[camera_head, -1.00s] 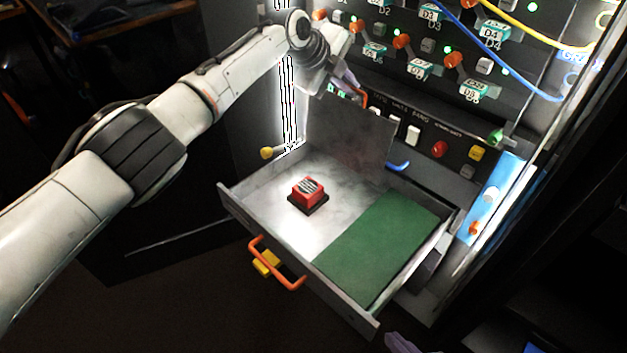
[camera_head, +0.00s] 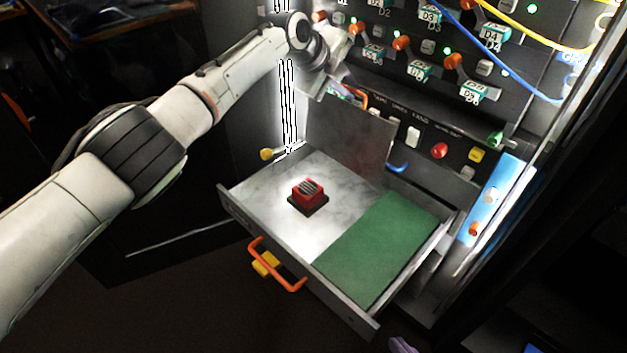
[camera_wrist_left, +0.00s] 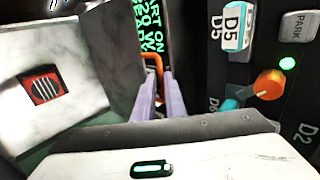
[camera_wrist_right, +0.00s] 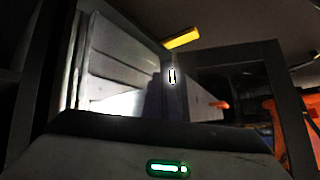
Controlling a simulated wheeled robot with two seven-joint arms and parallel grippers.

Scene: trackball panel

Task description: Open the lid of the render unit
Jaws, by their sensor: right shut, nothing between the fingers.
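The render unit is a pulled-out grey drawer (camera_head: 235,208) with an orange front handle (camera_head: 290,284). Its grey lid (camera_head: 345,138) stands raised, roughly upright, at the back of the drawer. An orange lid handle (camera_head: 361,96) sits by the lid's upper edge; it also shows in the left wrist view (camera_wrist_left: 153,60). My left gripper (camera_wrist_left: 160,92) has its lavender fingers close together around that handle. My right gripper (camera_head: 402,346) shows only as a lavender tip at the bottom edge of the head view; its fingers do not show in the right wrist view.
Inside the drawer are a red button block (camera_head: 308,192) and a green board (camera_head: 382,246). Behind rises a panel with switches, labelled blocks, a red knob (camera_head: 439,151) and a blue cable (camera_head: 500,68). A yellow-tipped lever (camera_head: 267,154) stands left of the drawer.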

